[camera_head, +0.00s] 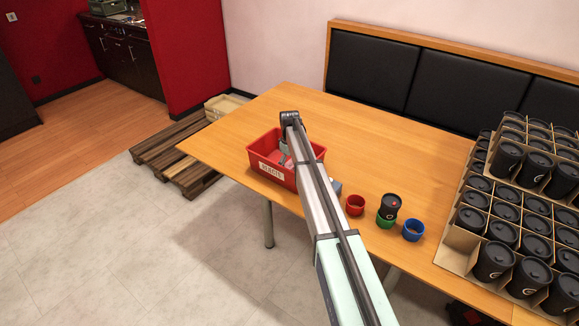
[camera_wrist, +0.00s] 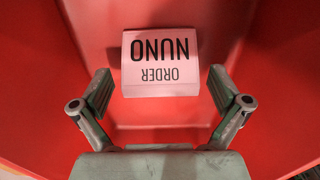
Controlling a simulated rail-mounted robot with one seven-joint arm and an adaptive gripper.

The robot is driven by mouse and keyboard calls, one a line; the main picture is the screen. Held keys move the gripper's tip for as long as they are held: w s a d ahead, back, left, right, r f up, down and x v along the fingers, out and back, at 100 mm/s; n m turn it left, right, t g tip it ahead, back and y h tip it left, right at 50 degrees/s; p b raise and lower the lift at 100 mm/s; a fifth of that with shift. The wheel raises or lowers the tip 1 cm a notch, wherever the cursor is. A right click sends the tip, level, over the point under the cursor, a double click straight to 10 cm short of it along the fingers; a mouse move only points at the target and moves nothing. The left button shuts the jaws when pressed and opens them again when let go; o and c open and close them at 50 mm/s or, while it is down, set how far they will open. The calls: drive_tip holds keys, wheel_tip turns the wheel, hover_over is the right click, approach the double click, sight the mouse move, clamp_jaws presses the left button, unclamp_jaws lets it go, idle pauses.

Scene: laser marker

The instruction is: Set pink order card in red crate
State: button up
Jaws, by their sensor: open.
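The red crate (camera_head: 265,168) stands on the wooden table, with a white label on its front. The pink order card (camera_wrist: 160,62) shows in the wrist view against the red inside of the crate. Its print reads "ORDER NUNO" and appears upside down. My gripper (camera_wrist: 160,92) is open, with one finger on each side below the card, and neither finger touches it in the picture. In the head view my gripper (camera_head: 284,152) is over the crate and partly hidden by my arm. The card cannot be made out in the head view.
Red (camera_head: 355,205), green (camera_head: 386,222) and blue (camera_head: 413,230) rings sit right of my arm, with a black cup (camera_head: 390,205) on the green one. Cardboard trays (camera_head: 452,245) of black cups fill the right side. The table (camera_head: 400,140) behind is clear.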

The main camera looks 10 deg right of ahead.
sight(289, 162)
wheel_tip(289, 162, up, 11)
drive_tip(key=b, duration=0.2)
drive_tip(key=shift+r+b, duration=0.2)
drive_tip(key=shift+b, duration=0.1)
